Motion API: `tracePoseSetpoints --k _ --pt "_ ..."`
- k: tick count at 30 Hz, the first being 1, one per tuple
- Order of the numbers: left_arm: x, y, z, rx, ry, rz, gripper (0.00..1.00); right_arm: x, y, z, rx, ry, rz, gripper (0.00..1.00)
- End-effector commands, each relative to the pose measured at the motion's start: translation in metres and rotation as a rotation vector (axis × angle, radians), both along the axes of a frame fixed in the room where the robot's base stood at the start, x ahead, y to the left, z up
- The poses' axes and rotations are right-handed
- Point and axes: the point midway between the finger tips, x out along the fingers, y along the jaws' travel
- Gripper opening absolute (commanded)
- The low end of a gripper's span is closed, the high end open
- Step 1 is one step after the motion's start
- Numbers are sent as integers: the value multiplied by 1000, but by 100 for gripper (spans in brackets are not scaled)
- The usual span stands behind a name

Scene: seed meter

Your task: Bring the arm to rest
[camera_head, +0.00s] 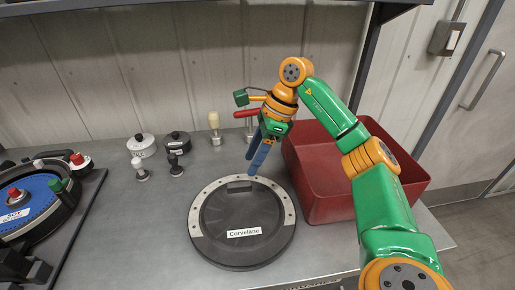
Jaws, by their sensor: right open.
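My right arm (380,200), green and orange, comes in from the lower right and bends over the table. Its right gripper (254,164) has blue fingers that point down, above the far rim of a round black lid (225,215) labelled "Corvelane". The fingers are open, and nothing shows between them. Whether the fingertips touch the lid cannot be told. My left gripper is not in view.
A red bin (325,205) stands right of the lid, partly under my right arm. A black housing with a blue disc (38,190) is at the left. Small pots (142,146), knobs (142,172) and a red-handled tool (245,114) stand behind. The grey table (145,225) is clear left of the lid.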

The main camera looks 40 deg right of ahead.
Motion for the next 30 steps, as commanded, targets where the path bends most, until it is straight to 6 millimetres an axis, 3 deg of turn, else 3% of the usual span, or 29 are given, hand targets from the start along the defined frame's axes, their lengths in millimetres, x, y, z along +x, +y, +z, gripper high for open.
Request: tracePoseSetpoints --k 3,6,20,23,30 --pt "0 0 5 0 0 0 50 -4 -8 26 1 -4 -2 52" --pt "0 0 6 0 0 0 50 -7 -12 35 2 -1 0 52" --pt "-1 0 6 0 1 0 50 -8 -13 37 0 1 0 52" --pt "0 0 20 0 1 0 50 -8 -13 51 0 1 0 52" --pt "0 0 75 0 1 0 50 -8 -13 106 0 1 0 52"
